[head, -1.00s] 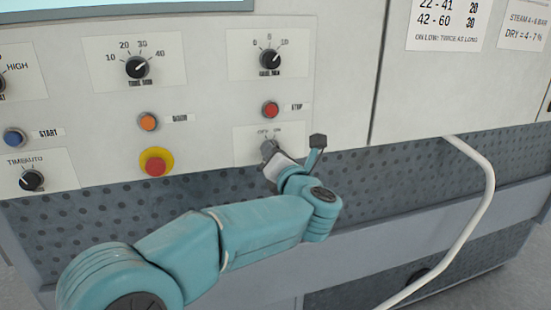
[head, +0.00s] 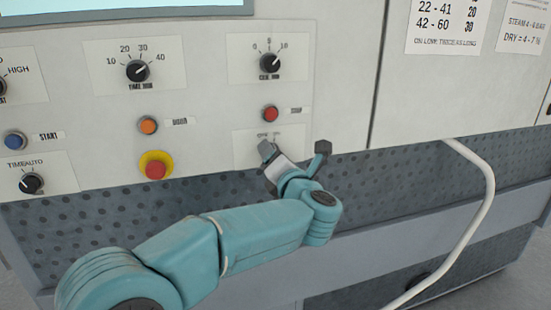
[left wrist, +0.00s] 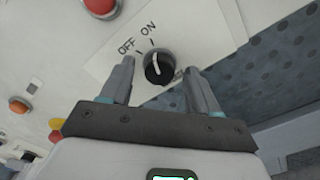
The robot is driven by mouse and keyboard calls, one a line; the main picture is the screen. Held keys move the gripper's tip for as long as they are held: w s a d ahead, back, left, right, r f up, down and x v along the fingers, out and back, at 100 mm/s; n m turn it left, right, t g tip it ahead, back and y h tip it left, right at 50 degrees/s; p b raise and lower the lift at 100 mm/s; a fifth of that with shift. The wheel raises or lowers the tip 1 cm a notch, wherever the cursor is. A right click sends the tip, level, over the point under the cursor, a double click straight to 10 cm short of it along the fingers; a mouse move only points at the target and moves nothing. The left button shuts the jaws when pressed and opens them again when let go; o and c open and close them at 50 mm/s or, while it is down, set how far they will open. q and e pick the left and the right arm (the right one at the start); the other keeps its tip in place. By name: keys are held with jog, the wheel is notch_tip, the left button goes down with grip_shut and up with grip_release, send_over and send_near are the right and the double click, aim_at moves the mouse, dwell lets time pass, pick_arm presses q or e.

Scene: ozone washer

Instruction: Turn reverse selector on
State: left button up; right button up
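The reverse selector is a black round knob (left wrist: 159,66) with a white pointer line, on a white plate marked OFF and ON. In the left wrist view its pointer line runs up toward the mark under ON. My left gripper (head: 294,149) is at this plate, in front of the machine's panel. Its two fingers are spread apart, one on each side of the knob, with gaps showing in the left wrist view. In the head view the gripper hides most of the selector. My right gripper is in neither view.
A red stop button (head: 270,114) sits just above the selector plate. To the left are an orange button (head: 148,125) and a red button on a yellow ring (head: 156,166). A white hose (head: 487,195) hangs at the right.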

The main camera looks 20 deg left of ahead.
pick_arm(q)
jog(key=b+v, duration=0.4)
jog(key=v, duration=1.2)
jog(key=shift+b, duration=0.3)
jog(key=shift+s+d+r, duration=0.1)
jog(key=shift+s, duration=0.05)
